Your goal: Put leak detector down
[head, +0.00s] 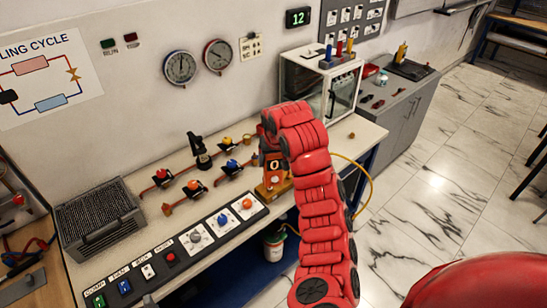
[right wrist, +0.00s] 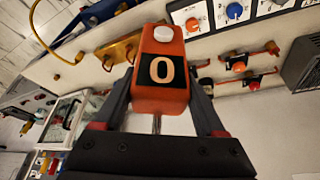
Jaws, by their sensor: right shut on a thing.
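The leak detector (head: 273,165) is an orange-red block with a dark display reading 0. In the head view it shows just left of my right arm, over the bench near its front edge. In the right wrist view the leak detector (right wrist: 158,88) sits between both fingers of my right gripper (right wrist: 160,105), which is shut on it. Its white knob and a thin metal stem show there. In the head view my right gripper (head: 270,145) is largely hidden by my arm. I cannot tell whether the detector touches the surface below. My left gripper is not in view.
A yellow-orange block (head: 275,185) lies close below the detector. A control panel (head: 203,238) with knobs is to the left, with several valves (head: 196,188) behind it. A glass-fronted case (head: 318,85) stands at the back right. A yellow hose (head: 369,180) loops off the bench's right end.

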